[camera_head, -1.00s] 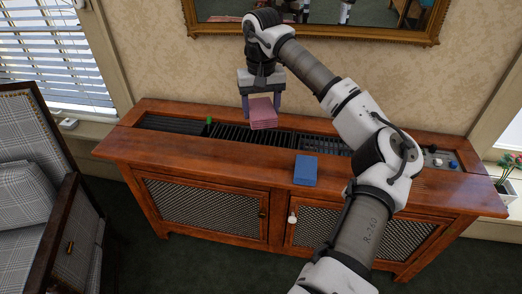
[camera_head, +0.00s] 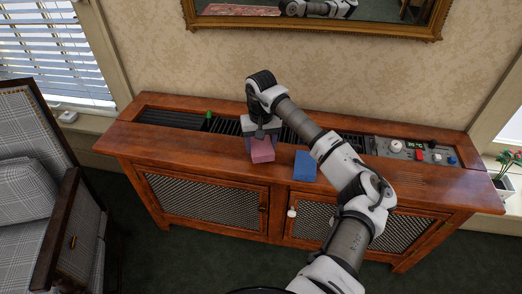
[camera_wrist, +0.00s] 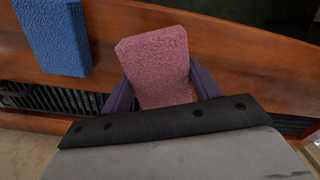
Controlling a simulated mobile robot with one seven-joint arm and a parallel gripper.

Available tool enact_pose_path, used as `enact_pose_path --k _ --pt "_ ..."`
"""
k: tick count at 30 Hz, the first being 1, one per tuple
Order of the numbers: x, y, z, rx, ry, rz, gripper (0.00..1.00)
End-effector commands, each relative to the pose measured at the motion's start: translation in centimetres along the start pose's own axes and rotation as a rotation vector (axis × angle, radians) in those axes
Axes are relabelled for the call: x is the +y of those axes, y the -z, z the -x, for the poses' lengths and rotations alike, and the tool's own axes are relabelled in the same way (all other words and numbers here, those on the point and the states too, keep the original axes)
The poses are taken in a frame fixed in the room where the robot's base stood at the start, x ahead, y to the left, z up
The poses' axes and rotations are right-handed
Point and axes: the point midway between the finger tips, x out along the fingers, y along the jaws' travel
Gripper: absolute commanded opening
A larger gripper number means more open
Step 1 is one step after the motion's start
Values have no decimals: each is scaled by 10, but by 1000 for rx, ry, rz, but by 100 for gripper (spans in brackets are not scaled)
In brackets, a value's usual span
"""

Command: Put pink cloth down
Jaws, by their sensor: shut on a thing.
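The pink cloth (camera_head: 262,151) is a folded block between the fingers of my gripper (camera_head: 259,147). In the wrist view the pink cloth (camera_wrist: 158,66) sits between the two dark purple fingers of my gripper (camera_wrist: 161,88), which press on its sides. In the head view the cloth is low over the front wooden strip of the cabinet top (camera_head: 215,144), just left of a blue cloth (camera_head: 305,166). I cannot tell whether its underside touches the wood. My gripper hides part of its back.
The blue cloth (camera_wrist: 52,36) lies beside the pink one with a gap between. Behind is a black slatted grille (camera_head: 224,126) with a small green item (camera_head: 209,115). A control panel (camera_head: 412,150) is at the right. The front strip to the left is bare.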

Motion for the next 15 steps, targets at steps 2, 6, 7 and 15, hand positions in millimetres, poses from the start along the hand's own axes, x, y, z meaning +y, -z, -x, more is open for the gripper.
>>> enact_pose_path --k 2,6,7,15 --pt "0 0 -4 -1 2 0 43" --pt "0 0 -22 -3 3 0 43" --pt "0 0 -26 -3 3 -1 43" --pt "0 0 -39 1 0 1 43"
